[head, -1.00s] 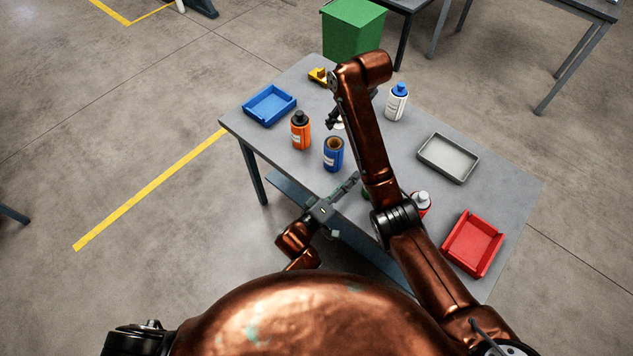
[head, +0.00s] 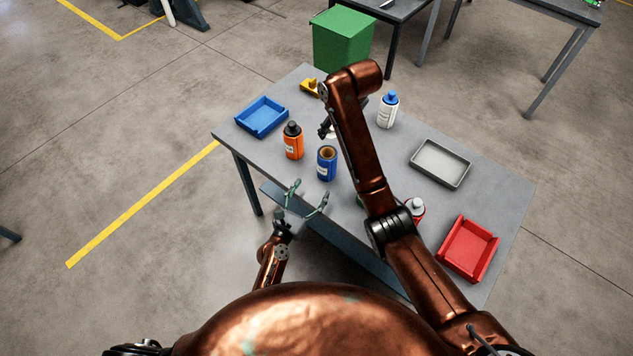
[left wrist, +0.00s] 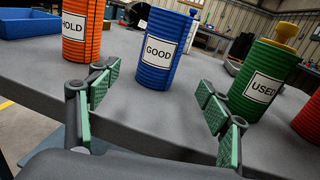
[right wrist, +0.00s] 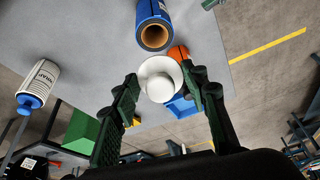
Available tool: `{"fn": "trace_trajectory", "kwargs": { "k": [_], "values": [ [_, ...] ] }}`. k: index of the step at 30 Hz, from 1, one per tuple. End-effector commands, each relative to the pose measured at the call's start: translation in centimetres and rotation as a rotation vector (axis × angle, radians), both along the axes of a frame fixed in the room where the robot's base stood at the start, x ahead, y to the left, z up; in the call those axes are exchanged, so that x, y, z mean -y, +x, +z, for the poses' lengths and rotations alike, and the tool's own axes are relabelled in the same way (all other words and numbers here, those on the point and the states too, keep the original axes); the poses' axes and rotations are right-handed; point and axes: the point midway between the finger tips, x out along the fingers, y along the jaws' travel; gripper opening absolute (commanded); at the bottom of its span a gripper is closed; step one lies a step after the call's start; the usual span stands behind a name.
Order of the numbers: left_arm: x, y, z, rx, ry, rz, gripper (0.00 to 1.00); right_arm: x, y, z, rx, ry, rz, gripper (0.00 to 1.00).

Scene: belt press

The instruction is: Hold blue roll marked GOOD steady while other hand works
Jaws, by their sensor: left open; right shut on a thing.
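The blue roll marked GOOD (head: 327,164) stands upright on the grey table, its open brown core facing up. In the left wrist view the roll (left wrist: 158,52) is ahead, between the lines of my fingers but beyond the tips. My left gripper (head: 308,196) is open and empty at the table's near edge, apart from the roll. My right gripper (right wrist: 162,90) is shut on a white round piece with a knob (right wrist: 159,79). It holds this piece above the table, behind the blue roll in the head view. The roll's open end (right wrist: 154,36) also shows in the right wrist view.
An orange roll marked HOLD (head: 293,141) stands left of the blue one; a green roll marked USED (left wrist: 266,82) stands to its right.

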Motion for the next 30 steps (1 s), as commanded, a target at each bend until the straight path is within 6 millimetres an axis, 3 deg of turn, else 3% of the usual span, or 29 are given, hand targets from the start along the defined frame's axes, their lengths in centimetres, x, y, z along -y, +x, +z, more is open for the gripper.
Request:
{"fn": "trace_trajectory", "kwargs": {
  "k": [18,30],
  "values": [
    [4.2,9.0,0.0,0.002,0.005,-0.003,0.71,0.0,0.0,0.0,0.000,0.000,0.000,0.24],
    [4.9,10.4,0.0,0.001,0.004,-0.001,0.71,0.0,0.0,0.0,0.000,0.000,0.000,0.24]
  ]
}}
